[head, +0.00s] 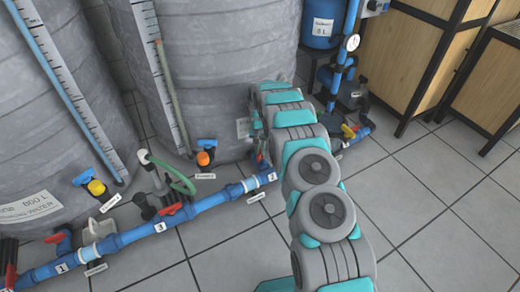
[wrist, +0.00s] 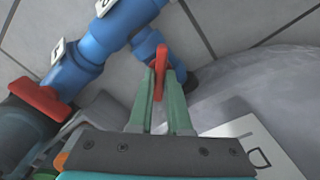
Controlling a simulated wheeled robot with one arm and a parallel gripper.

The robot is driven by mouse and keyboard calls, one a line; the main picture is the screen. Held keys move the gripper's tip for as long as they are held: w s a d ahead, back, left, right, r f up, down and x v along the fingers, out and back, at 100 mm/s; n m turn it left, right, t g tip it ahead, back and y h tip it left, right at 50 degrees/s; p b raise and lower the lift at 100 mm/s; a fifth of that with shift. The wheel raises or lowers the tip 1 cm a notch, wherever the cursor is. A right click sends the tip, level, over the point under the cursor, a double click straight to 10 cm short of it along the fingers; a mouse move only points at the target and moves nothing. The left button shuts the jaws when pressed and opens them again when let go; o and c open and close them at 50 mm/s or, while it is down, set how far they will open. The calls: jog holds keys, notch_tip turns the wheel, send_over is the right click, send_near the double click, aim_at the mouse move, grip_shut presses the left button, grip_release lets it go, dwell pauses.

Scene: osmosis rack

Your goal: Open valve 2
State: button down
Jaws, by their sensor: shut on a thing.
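A red valve handle (wrist: 161,60) stands on a blue valve body in the wrist view. The two green fingers of my gripper (wrist: 161,82) are closed around this handle, one on each side. In the head view my arm reaches down to the blue pipe beside the label marked 2 (head: 272,177). My arm hides most of the valve and the fingertips there. In the wrist view the label numbers are too unclear to read.
The blue pipe (head: 205,204) runs along the floor before two large grey tanks (head: 215,65). Another red handle (head: 170,210) sits near label 3, and label 1 is at far left. Another red handle (wrist: 40,98) shows in the wrist view. Tiled floor (head: 440,220) is clear at right.

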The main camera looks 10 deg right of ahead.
jog(key=n+p, duration=0.1)
jog(key=n, duration=0.3)
jog(key=shift+r+n, duration=0.1)
jog(key=shift+n, duration=0.2)
jog(key=n+p, duration=0.1)
jog(key=n, duration=0.3)
dwell(0.3)
jog(key=c, duration=0.9)
grip_release()
jog(key=shift+o, duration=0.2)
jog(key=shift+r, duration=3.8)
